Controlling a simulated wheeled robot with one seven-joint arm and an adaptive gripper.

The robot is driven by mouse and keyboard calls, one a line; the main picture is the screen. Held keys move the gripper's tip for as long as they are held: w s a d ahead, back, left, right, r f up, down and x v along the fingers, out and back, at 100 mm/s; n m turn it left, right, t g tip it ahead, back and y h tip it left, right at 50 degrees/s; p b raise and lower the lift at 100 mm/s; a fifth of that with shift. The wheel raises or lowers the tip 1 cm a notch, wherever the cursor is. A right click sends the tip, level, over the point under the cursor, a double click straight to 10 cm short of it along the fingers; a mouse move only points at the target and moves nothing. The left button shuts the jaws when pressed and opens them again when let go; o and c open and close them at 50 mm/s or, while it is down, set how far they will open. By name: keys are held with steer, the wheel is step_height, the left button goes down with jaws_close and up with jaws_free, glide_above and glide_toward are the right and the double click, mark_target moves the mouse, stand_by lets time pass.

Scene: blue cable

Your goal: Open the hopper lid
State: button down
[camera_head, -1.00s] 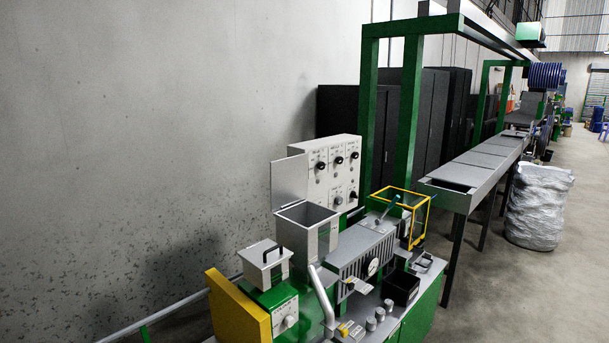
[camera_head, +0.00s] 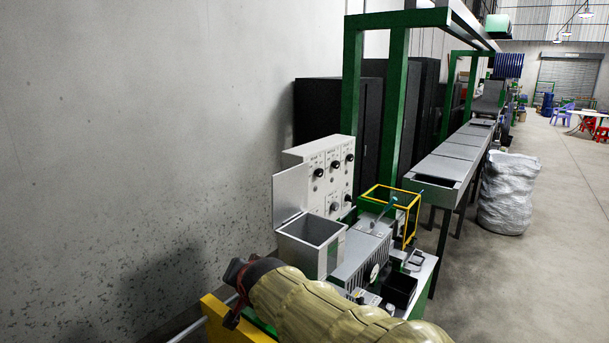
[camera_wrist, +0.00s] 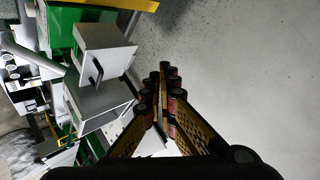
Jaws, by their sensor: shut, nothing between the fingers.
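A small pale box with a black bar handle (camera_wrist: 97,74) on its lid (camera_wrist: 103,44) shows in the wrist view; the lid looks shut. In the head view my arm hides this box. The larger grey hopper (camera_head: 302,259) is open at the top, with a flat panel (camera_head: 290,192) upright at its back left; it seems to be the grey box (camera_wrist: 98,105) in the wrist view. My gripper (camera_wrist: 164,75) is shut and empty, to the right of the handle in the wrist view and apart from it. Its fingertips are not clear in the head view.
A control panel with black knobs (camera_head: 321,174) stands behind the hopper. A yellow-framed guard (camera_head: 401,198) and a black bin (camera_head: 399,290) are on the machine to the right. A plain wall is on the left. Open floor (camera_head: 560,220) lies at the right.

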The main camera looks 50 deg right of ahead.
steer(key=w+d+r+m+t+h+p, duration=0.1)
steer(key=d+r+m+h+p, duration=0.3)
steer(key=d, duration=0.7)
steer(key=w+d+r+m+t+h+b, duration=0.1)
steer(key=d+m, duration=0.4)
steer(key=d, duration=0.5)
steer(key=w+d+r+m+t+h+p, duration=0.1)
steer(key=w+d+r+m+h+p, duration=0.3)
steer(key=d, duration=0.7)
steer(key=m+y, duration=0.1)
glide_toward(297, 176)
steer(key=s+d+x, duration=0.1)
steer(key=x, duration=0.3)
steer(key=shift+w+a, duration=0.1)
steer(key=shift+w, duration=0.55)
